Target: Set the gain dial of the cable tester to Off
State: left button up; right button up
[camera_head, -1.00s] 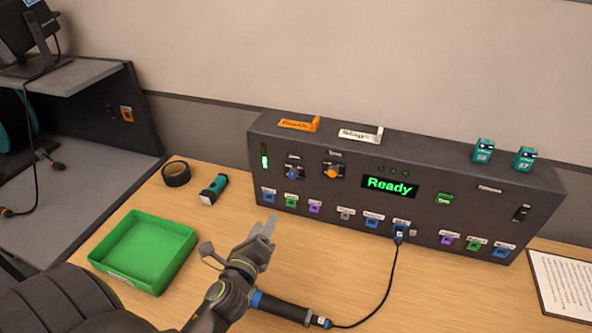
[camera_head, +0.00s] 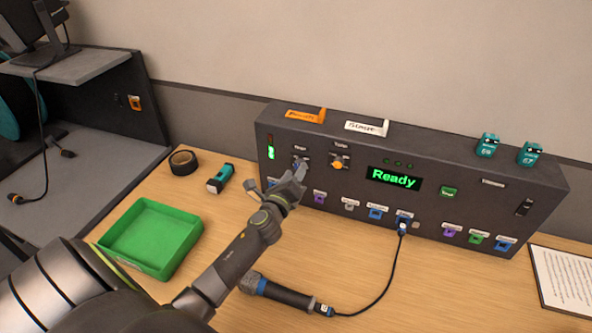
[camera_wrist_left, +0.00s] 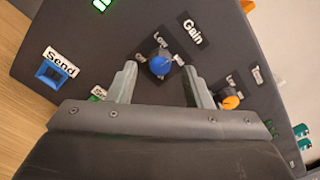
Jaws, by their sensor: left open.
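The cable tester (camera_head: 345,135) is a long dark box on the table with a green "Ready" display. Its gain dial (camera_wrist_left: 160,65) is a blue knob beside a "Gain" label in the left wrist view. Small position labels ring it, partly unreadable, and I cannot tell which one it points to. In the head view my left gripper (camera_head: 298,174) is at the box's left front and largely hides the dial. In the left wrist view its open fingers stand on either side of the blue knob, with no clear contact. My right gripper is not in view.
An orange knob (camera_head: 339,162) sits right of the gain dial. A row of coloured ports runs below, with a cable plugged into one (camera_head: 403,228). A green tray (camera_head: 150,237), a tape roll (camera_head: 183,162) and a teal flashlight (camera_head: 220,178) lie to the left.

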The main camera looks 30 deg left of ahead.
pick_arm(q)
jog(key=shift+x, duration=0.95)
jog(key=c, duration=1)
